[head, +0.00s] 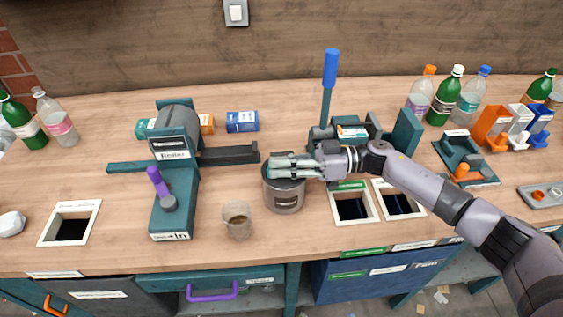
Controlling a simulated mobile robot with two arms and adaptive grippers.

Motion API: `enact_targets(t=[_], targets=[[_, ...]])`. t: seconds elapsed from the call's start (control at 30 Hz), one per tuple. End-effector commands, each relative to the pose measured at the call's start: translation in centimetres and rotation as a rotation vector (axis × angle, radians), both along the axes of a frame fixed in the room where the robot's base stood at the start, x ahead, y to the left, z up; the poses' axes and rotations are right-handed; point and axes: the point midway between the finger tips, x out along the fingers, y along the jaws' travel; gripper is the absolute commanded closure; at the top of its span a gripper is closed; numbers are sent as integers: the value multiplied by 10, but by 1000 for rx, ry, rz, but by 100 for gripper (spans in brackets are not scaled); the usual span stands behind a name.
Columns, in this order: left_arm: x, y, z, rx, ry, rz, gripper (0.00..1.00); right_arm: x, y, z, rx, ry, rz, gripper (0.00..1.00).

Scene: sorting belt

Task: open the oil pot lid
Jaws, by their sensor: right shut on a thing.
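The oil pot (285,201) is a grey metal pot with a dark label, standing upright on the wooden worktop near the middle. My right gripper (275,167) reaches in from the right over the top of the pot. Its fingers are shut on the pot's lid, which they and the wrist mostly hide. I cannot tell whether the lid is raised off the rim. My left gripper is not in view.
A glass with brown liquid (238,222) stands just left of the pot. A teal roller machine (175,195) is further left, and a press with a blue-handled lever (329,85) stands behind. Square openings (352,222) lie right of the pot. Bottles (444,95) stand at the back right.

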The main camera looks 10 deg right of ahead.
Motion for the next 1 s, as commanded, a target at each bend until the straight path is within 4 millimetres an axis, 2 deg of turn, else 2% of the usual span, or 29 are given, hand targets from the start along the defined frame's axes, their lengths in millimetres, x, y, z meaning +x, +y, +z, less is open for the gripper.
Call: enact_targets(t=[0.03,0.2,0.43,0.67,1.0], targets=[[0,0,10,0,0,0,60,0,1,6,0,26,5,100],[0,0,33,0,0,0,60,5,1,17,0,133,4,100],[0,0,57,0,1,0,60,16,1,27,-2,308,4,100],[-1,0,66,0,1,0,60,26,1,32,-1,454,5,100],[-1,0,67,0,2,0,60,34,1,36,2,451,4,100]])
